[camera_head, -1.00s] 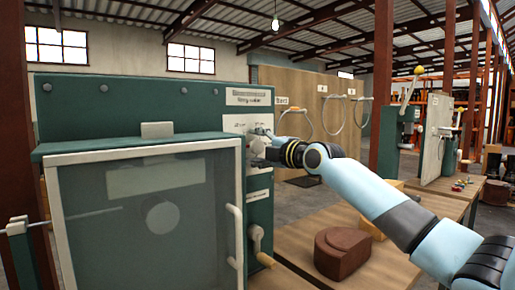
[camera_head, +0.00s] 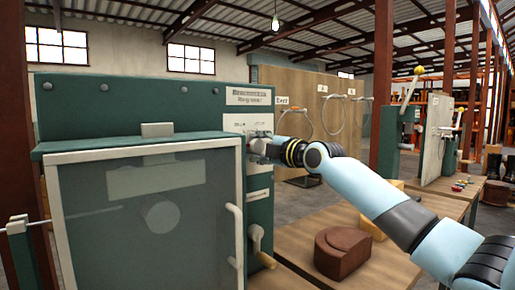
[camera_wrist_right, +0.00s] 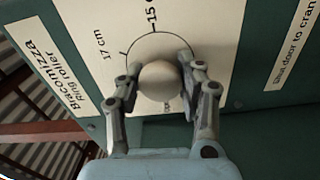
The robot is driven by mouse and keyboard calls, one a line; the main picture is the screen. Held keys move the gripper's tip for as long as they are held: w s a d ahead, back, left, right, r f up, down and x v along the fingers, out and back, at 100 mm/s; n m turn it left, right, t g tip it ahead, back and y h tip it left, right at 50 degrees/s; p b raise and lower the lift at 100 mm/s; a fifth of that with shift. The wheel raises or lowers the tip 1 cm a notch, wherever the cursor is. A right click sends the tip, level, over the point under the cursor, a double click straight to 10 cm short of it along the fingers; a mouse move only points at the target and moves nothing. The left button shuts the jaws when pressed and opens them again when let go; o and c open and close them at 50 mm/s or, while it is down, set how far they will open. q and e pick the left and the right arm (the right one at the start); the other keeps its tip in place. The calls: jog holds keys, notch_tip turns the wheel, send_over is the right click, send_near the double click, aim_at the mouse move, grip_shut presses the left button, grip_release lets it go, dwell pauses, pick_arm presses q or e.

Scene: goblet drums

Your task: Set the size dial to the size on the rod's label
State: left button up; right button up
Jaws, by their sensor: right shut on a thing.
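The size dial is a round pale knob (camera_wrist_right: 160,84) on a white plate on the green ring roller machine (camera_head: 120,105). In the right wrist view a circle is drawn around it, with marks reading "17 cm" and "15 c…". Another mark below is mostly covered. My right gripper (camera_wrist_right: 160,72) has one finger on each side of the knob and is shut on it. In the head view this gripper (camera_head: 257,146) is at the machine's right side and hides the dial. A thin metal rod (camera_head: 40,223) shows at the far left; I see no readable label on it. My left gripper is out of view.
A clear guard door (camera_head: 145,215) with a pale frame and handle covers the machine's front. A crank handle (camera_head: 262,250) sits below the dial. A brown block (camera_head: 342,252) is on the wooden bench. Rings hang on a board (camera_head: 340,90) behind.

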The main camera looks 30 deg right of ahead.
jog(key=m, duration=0.3)
jog(key=shift+f, duration=0.1)
jog(key=m, duration=0.4)
jog(key=m+p, duration=0.1)
jog(key=m, duration=0.3)
jog(key=m+p, duration=0.2)
jog(key=m, duration=0.3)
jog(key=m+p, duration=0.2)
jog(key=m, duration=0.2)
jog(key=shift+m, duration=0.3)
jog(key=m+p, duration=0.1)
jog(key=m, duration=0.3)
jog(key=shift+m+p, duration=0.3)
jog(key=shift+p, duration=0.05)
jog(key=m+p, duration=0.1)
jog(key=m, duration=0.3)
jog(key=shift+p, duration=0.35)
jog(key=m+p, duration=0.1)
jog(key=m, duration=0.4)
jog(key=shift+f, duration=0.1)
jog(key=shift+m, duration=0.3)
